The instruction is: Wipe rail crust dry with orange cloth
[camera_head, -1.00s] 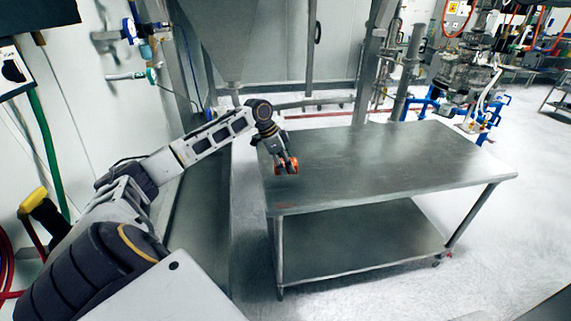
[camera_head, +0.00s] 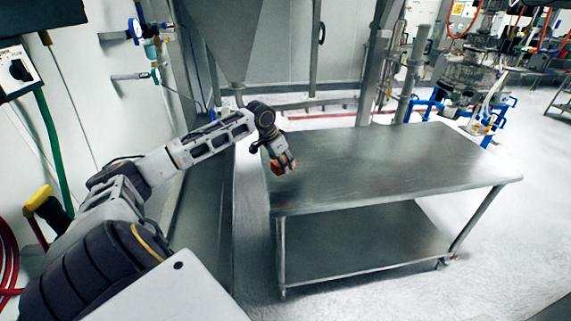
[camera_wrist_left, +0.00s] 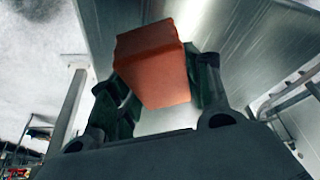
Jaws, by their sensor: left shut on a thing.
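My left gripper (camera_head: 282,164) is shut on the orange cloth (camera_head: 276,168), above the left part of the steel table (camera_head: 400,160). In the left wrist view the cloth (camera_wrist_left: 152,65) looks like a folded, block-shaped orange piece between the two dark fingers (camera_wrist_left: 160,92). I cannot tell from these views whether the cloth touches the metal. I cannot make out any crust clearly on the table's edge now. My right gripper is not in view.
The table has a lower shelf (camera_head: 360,245). A steel hopper (camera_head: 228,45) hangs behind my left arm. A wall with valves, a green hose (camera_head: 50,150) and a yellow handle (camera_head: 38,197) lies to the left. The tabletop is bare, and open floor lies to the right.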

